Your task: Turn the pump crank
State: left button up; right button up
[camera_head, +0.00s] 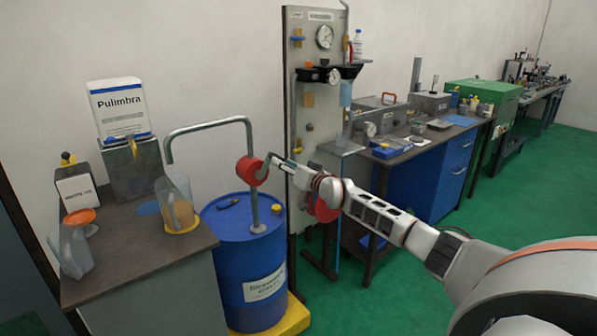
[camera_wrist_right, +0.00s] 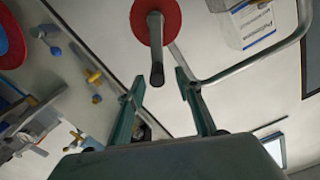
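The pump has a red round body (camera_head: 247,171) on a grey pipe above the blue drum (camera_head: 243,262). In the right wrist view the red disc (camera_wrist_right: 170,22) is at the top, and a dark grey crank handle (camera_wrist_right: 157,72) points from it toward my gripper. My right gripper (camera_head: 274,163) is at the right side of the red body in the head view. In the right wrist view its two fingers are apart (camera_wrist_right: 160,79), with the handle's end in the gap between the fingertips. I cannot tell whether they touch it. My left gripper is not in view.
A bent grey pipe (camera_head: 208,124) arches over the drum. A grey panel (camera_head: 300,100) with gauges stands just behind my right gripper. A workbench (camera_head: 150,247) with jugs is at left; blue cabinets (camera_head: 452,180) are at right. The green floor (camera_head: 548,190) is open at right.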

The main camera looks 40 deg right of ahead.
jog(key=s, duration=0.7)
jog(key=shift+d, duration=0.3)
jog(key=shift+r, duration=0.1)
dwell(1.6)
